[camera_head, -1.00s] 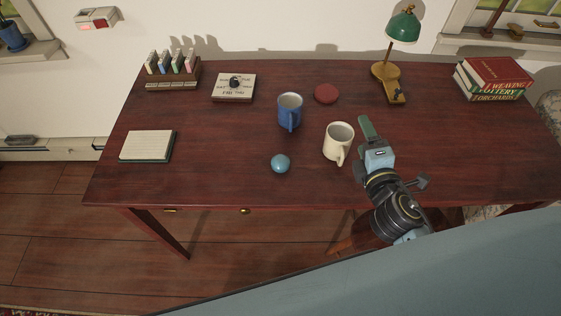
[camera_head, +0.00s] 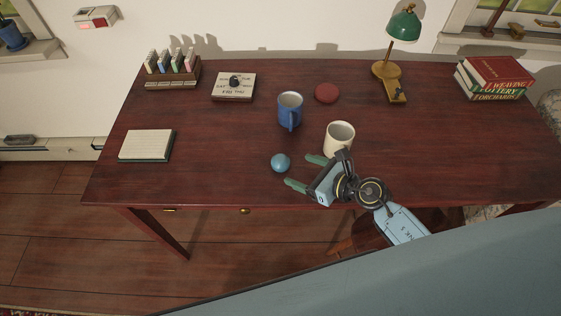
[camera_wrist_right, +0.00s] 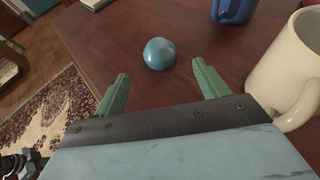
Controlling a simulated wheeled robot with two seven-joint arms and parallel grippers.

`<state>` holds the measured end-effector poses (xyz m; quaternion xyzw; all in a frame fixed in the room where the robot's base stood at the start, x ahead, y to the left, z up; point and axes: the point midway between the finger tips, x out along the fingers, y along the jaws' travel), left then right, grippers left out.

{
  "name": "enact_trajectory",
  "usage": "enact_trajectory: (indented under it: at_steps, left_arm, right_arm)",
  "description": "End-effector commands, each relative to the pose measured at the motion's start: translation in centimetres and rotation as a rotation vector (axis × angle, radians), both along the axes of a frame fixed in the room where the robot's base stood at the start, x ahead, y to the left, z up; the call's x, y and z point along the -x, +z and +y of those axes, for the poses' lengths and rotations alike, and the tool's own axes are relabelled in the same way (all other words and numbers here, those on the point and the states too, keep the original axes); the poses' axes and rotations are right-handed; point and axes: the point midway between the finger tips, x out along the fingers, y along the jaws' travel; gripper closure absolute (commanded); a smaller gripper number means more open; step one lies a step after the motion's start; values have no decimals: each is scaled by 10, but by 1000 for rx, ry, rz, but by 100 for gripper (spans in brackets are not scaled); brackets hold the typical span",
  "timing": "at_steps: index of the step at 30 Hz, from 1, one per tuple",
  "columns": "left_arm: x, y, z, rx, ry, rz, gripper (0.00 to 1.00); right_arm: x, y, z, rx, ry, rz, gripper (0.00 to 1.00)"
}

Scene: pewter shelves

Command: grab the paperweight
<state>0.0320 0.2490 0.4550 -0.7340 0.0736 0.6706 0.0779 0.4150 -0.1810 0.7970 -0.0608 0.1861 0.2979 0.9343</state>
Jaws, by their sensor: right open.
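The paperweight looks to be the small blue ball-like object (camera_head: 281,162) near the front edge of the desk; it also shows in the right wrist view (camera_wrist_right: 159,54). My right gripper (camera_head: 306,172) is open, with its green fingers pointing left toward the blue object. In the right wrist view the blue object lies beyond the fingertips (camera_wrist_right: 160,82), between their lines, and is not touched. My left gripper is not in view.
A cream mug (camera_head: 339,137) stands close beside my right gripper, its handle near the fingers in the wrist view. A blue mug (camera_head: 290,110) stands behind the blue object. A notepad (camera_head: 147,146) lies left. The desk (camera_head: 220,170) is clear left of the object.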

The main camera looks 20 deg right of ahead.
Motion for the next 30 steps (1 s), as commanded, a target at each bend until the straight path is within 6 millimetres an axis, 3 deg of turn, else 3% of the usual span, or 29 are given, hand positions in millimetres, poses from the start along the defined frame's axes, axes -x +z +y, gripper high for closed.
enact_trajectory:
  at_steps: [16, 25, 30]
  left_arm:
    - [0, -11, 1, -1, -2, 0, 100]
    - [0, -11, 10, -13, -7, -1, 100]
    - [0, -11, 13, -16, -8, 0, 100]
  right_arm:
    - [-47, -20, 34, -4, -2, 1, 27]
    - [-51, -22, 36, -2, 0, 1, 27]
    - [-51, -22, 36, -3, 0, 1, 48]
